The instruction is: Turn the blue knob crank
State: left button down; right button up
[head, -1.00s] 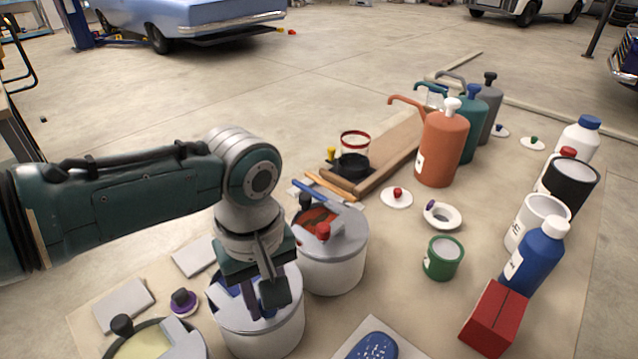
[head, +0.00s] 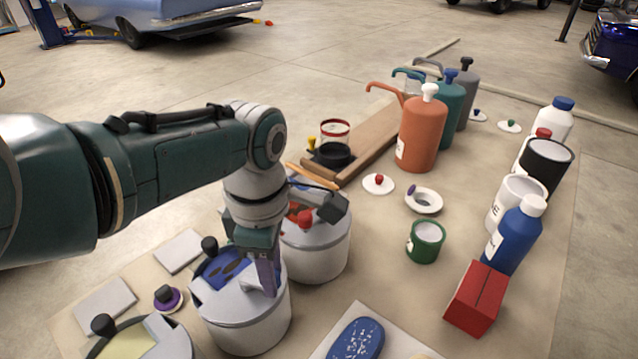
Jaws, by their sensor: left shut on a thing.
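The middle pot (head: 238,318) is white with a grey lid. Blue contents (head: 226,268) show through the lid's opening, and a black knob (head: 209,246) stands at its back left edge. My left gripper (head: 266,278) points down at the right part of this lid and is shut there. Its fingers and wrist cover what it grips. No blue crank knob shows clearly; the grip is where the crank knob of this pot would sit, so I take it to be held. My right gripper is not in view.
A pot with yellow contents (head: 133,344) is at the front left. Bare board lies around the green can.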

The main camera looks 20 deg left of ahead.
pick_arm(q)
jog(key=shift+w+a+n+b, duration=0.1)
jog(key=shift+w+n+b, duration=0.3)
jog(key=shift+n, duration=0.7)
jog(key=shift+w, duration=0.1)
jog(key=c, duration=0.6)
grip_release()
jog(key=shift+r, duration=0.1)
notch_tip(320, 180, up, 8)
jog(key=p, duration=0.6)
jog(key=shift+r, duration=0.2)
jog(key=shift+a+r+p, duration=0.1)
jog(key=shift+r+p, duration=0.2)
jog(key=shift+r, duration=0.4)
